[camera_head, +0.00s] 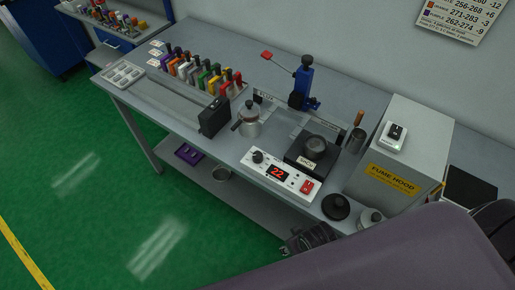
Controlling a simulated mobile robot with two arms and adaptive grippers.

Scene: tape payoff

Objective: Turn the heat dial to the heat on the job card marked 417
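A white control box (281,173) stands on the workbench, with a dark round dial (258,156) at its left end. Its red display (277,173) reads 22, and a red switch (306,186) sits at its right end. Small white cards (155,53) lie near the bench's far left end; their writing is too small to read, so I cannot tell which is marked 417. A dark gripper (310,238), apparently my right one, is below the bench's front edge, apart from the dial. My arm partly covers it and its fingers are unclear. My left gripper is not in view.
A dark round pot (316,147) on a block is behind the box, with a metal kettle (250,121) to its left. A blue lever press (302,86), coloured-handled tools (205,75) and a fume hood box (400,150) crowd the bench. A chart (464,15) hangs above.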

